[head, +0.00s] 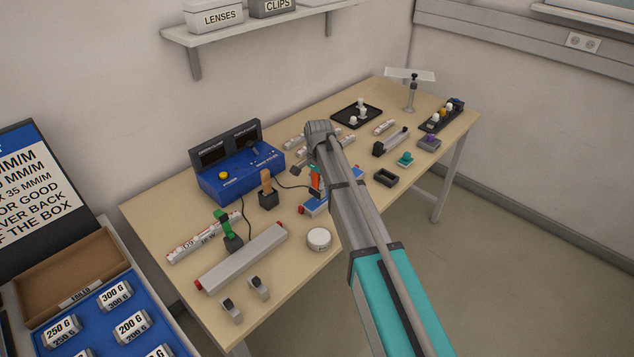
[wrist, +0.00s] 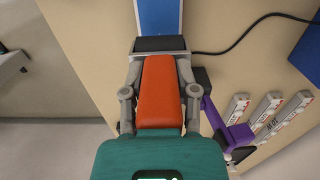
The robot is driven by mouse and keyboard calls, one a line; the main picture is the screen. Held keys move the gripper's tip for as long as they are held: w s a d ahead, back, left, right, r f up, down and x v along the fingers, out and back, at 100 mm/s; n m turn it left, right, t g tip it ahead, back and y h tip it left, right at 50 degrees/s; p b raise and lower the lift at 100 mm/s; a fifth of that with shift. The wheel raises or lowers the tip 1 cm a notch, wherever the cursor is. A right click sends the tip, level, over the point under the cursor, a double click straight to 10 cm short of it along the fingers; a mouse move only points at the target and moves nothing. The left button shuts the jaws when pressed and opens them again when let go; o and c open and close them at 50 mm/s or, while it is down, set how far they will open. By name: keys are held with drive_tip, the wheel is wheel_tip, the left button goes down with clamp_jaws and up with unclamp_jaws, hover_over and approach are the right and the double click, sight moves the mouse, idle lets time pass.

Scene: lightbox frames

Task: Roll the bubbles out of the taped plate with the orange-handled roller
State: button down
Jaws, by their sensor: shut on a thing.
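The orange handle (wrist: 161,92) of the roller fills the space between the fingers of my gripper (wrist: 158,88) in the wrist view. My gripper is shut on it. A dark block (wrist: 158,43) at the handle's far end lies against the blue plate (wrist: 160,14). I cannot tell whether it presses on the plate. In the head view, the orange handle (head: 315,182) shows beside my arm, above the blue plate (head: 313,208), which has a pale edge and a red end. My arm hides part of the plate and most of the gripper.
A blue control box (head: 233,170) stands behind on the left. A tan-handled tool (head: 266,180) stands in a dark holder left of the plate. A round white tin (head: 319,238) and a long grey bar (head: 243,257) lie nearer. A black cable (wrist: 250,38) runs close by.

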drive_tip(key=shift+r+p, duration=1.65)
drive_tip(key=shift+r, duration=0.3)
drive_tip(key=shift+r+p, duration=1.5)
drive_tip(key=shift+p, duration=0.05)
drive_tip(key=shift+f, duration=0.2)
drive_tip(key=shift+a, duration=0.1)
